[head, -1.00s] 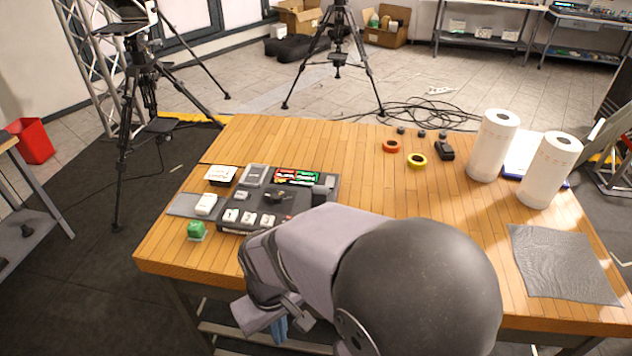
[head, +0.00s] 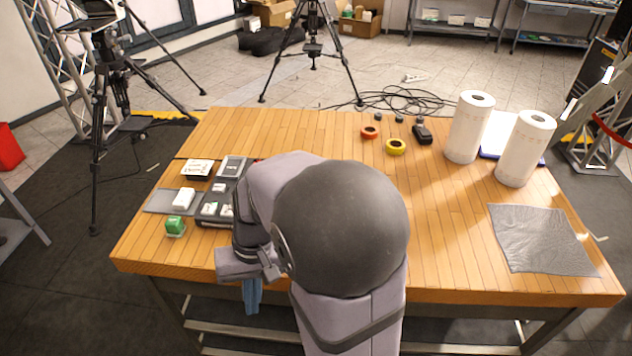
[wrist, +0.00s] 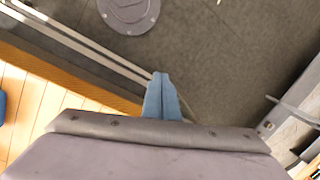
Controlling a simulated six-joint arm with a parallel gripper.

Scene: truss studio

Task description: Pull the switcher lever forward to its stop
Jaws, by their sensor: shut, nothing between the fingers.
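The dark switcher panel (head: 208,218) sits on the left part of the wooden table in the head view. My arm covers most of it, and its lever is hidden there. My gripper (head: 251,296) shows as blue fingers hanging in front of the table's front edge, apart from the panel. In the wrist view the blue fingers of my gripper (wrist: 161,80) are together with nothing between them, over the floor beyond the table edge.
Tape rolls, two paper rolls (head: 467,128) and a grey cloth (head: 540,238) are to the right. The table's middle right (head: 440,200) is clear.

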